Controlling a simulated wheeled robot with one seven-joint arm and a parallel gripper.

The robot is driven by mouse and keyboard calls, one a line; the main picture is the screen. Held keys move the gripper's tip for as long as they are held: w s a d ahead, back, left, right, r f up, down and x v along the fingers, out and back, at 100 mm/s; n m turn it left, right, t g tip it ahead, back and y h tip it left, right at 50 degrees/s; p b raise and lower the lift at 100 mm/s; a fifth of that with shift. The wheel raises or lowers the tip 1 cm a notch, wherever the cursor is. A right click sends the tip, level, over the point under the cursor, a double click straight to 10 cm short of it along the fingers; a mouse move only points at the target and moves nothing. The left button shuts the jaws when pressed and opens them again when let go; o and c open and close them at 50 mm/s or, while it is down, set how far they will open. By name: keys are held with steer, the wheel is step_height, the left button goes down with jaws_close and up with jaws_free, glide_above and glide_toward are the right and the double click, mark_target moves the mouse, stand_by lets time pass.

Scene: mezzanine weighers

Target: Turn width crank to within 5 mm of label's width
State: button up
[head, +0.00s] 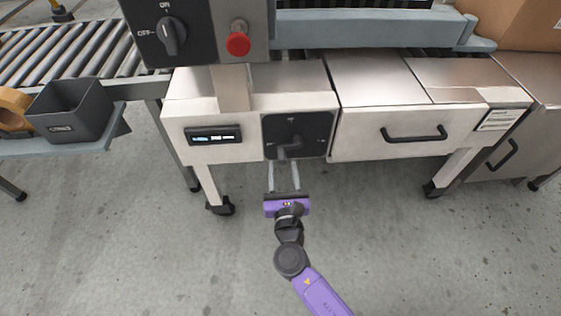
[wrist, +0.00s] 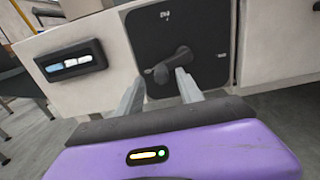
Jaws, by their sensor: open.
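The width crank (head: 291,146) is a dark handle on a black square plate (head: 313,127) on the front of the pale metal cabinet. In the wrist view the crank (wrist: 172,66) points down and to the left from its hub. My gripper (head: 284,165) is open, with its two pale fingers reaching up toward the crank from below. In the wrist view the fingers (wrist: 157,85) are spread, with the crank's handle end between or just beyond their tips. I cannot tell whether they touch it. A small display (head: 211,134) sits left of the plate; its digits are unreadable.
A label (head: 498,119) with fine print is on the cabinet's right end. A drawer with a black handle (head: 413,134) is right of the crank. Above are a rotary switch (head: 171,36) and a red button (head: 238,43). The floor (head: 380,240) in front is clear.

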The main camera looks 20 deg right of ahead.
mark_target(283, 162)
steer(key=shift+x, duration=1.75)
steer(key=shift+d, duration=0.1)
jaws_close()
